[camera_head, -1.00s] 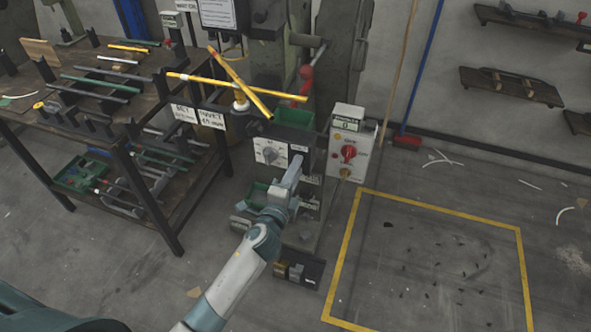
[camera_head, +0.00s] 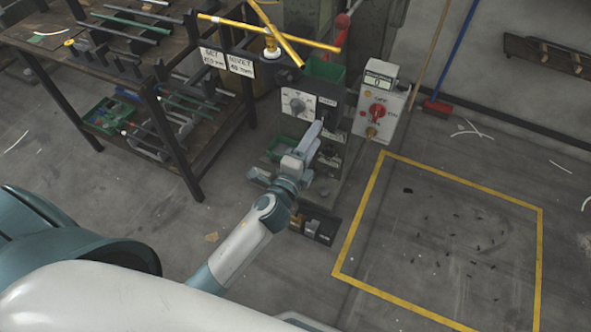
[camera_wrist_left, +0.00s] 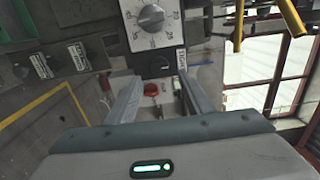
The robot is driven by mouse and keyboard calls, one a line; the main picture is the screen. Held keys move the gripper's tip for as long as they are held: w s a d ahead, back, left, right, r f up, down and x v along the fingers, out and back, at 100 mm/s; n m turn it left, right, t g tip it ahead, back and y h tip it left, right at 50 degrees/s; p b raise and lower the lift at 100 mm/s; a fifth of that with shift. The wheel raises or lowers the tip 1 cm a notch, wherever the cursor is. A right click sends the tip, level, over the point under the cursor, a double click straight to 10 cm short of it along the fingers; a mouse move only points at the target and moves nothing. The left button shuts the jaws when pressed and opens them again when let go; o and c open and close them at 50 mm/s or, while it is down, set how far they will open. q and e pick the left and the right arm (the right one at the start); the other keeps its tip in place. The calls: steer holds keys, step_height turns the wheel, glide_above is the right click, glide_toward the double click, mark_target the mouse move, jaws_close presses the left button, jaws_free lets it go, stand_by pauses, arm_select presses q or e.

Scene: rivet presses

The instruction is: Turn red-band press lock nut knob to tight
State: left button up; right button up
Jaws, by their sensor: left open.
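The press front carries a white dial plate with a grey knob (camera_head: 296,104); in the left wrist view this dial knob (camera_wrist_left: 150,17) is at the top. A dark round knob (camera_wrist_left: 157,65) sits beside the plate, by a small white label (camera_wrist_left: 181,59); I take it to be the lock nut knob. No red band is clear on it. My left gripper (camera_head: 314,130) is at the press front, just below the dial plate. In the left wrist view its fingers (camera_wrist_left: 157,84) are open, with the dark knob near their tips; contact cannot be told. My right gripper is not in view.
A control box (camera_head: 378,105) with a red switch stands right of the press. A rack of rods (camera_head: 150,75) stands left. The floor inside the yellow outline (camera_head: 375,175) is mostly clear.

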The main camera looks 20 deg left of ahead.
arm_select(q)
steer(key=s+b, duration=0.1)
steer(key=s, duration=1)
steer(key=shift+s+a+b, duration=0.2)
steer(key=shift+b, duration=0.2)
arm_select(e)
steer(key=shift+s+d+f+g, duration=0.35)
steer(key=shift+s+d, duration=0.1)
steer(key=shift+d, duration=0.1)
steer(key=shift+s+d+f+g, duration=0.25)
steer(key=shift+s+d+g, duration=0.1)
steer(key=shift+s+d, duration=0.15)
